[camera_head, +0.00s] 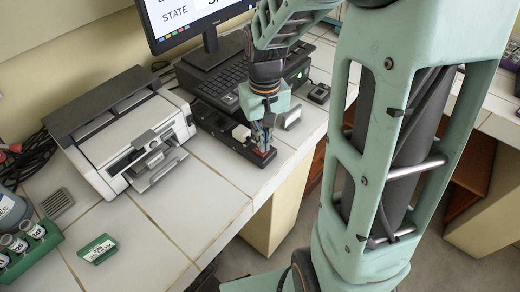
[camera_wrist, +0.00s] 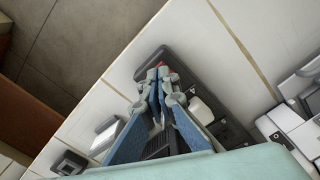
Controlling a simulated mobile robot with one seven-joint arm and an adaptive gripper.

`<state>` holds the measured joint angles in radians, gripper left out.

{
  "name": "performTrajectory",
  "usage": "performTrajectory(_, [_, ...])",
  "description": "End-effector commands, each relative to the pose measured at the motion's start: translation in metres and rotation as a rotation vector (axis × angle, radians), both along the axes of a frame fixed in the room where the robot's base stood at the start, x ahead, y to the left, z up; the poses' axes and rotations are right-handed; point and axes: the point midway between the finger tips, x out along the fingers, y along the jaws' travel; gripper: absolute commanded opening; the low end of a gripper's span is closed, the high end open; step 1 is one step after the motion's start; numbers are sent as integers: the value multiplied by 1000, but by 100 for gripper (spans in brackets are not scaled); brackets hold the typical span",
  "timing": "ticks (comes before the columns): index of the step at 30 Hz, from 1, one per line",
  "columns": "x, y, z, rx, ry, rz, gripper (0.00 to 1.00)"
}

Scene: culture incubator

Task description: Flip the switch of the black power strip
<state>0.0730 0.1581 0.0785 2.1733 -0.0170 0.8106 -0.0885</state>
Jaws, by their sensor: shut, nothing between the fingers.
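In the wrist view the strip (camera_wrist: 222,118) runs diagonally, with the white plug (camera_wrist: 201,110) beside my fingers. A red switch (camera_wrist: 165,65) shows at the strip's end, just past my fingertips. My gripper (camera_head: 264,148) is shut and empty, pointing down over that end of the strip; its blue-padded fingers also show in the wrist view (camera_wrist: 158,78). The fingers partly hide the switch, and I cannot tell whether they touch it.
A white printer (camera_head: 130,140) stands to the left of the strip. A keyboard (camera_head: 222,84) and a monitor (camera_head: 190,18) are behind it. The counter edge is close.

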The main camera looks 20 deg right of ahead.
Motion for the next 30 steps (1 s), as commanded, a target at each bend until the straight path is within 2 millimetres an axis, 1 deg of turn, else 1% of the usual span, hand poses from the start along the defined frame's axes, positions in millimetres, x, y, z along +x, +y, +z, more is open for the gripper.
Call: performTrajectory(30, [0, 0, -16, 0, 1, 0, 0])
